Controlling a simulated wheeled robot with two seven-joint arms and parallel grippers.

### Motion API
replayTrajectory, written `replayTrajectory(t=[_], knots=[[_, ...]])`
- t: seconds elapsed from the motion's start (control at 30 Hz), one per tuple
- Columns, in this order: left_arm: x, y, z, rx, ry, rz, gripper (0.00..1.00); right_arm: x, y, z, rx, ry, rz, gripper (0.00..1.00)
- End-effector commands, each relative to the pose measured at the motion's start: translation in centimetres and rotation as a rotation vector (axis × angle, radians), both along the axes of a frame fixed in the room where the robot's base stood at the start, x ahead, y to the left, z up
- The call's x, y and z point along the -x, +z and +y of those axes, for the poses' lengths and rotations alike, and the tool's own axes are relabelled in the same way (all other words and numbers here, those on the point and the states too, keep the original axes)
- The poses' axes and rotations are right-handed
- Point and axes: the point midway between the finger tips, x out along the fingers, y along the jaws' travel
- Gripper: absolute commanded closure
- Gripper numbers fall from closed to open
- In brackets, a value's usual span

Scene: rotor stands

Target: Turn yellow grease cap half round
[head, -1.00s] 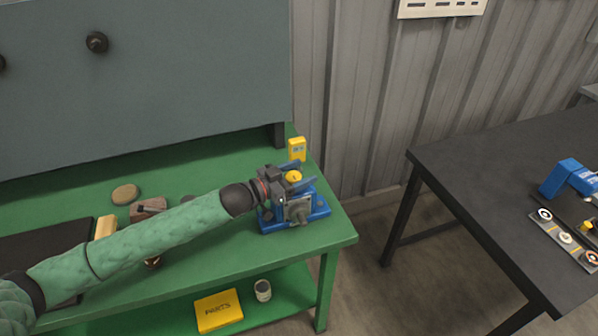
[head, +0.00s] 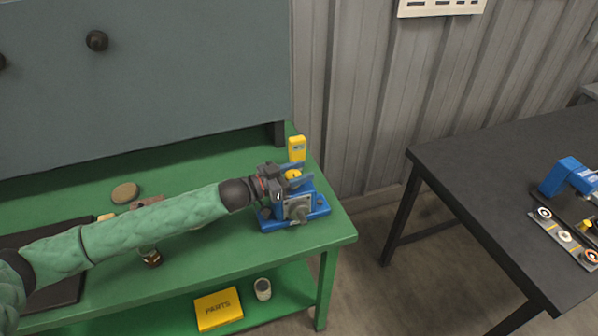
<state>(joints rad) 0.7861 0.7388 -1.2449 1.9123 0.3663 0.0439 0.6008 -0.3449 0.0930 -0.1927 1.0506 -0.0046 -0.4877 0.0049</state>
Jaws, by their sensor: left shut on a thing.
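The yellow grease cap (head: 293,174) sits on top of the blue rotor stand (head: 318,208) at the right end of the green bench. My left gripper (head: 292,178) reaches in from the left, level with the top of the stand, and is shut on the cap. Its fingers lie on either side of the cap and hide part of it. The stand has a grey square plate on its front. My right gripper is not in view.
A yellow handheld device (head: 296,148) stands just behind the stand. The green bench (head: 215,258) holds a round tan disc (head: 125,192), a small brown jar (head: 151,257) and a dark mat. A yellow parts box (head: 218,309) lies on the lower shelf. A black table (head: 480,190) stands right.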

Motion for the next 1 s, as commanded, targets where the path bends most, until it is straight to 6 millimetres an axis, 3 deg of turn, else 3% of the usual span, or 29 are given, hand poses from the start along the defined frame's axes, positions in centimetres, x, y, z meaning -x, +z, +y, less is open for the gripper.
replayTrajectory(t=[0.63,1.0], knots=[[0.26,0.03,-0.07,-0.003,-0.246,-0.003,0.82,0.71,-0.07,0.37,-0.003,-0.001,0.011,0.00],[0.57,-0.08,-0.16,-0.003,-0.409,-0.003,0.82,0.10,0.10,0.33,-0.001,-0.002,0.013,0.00]])
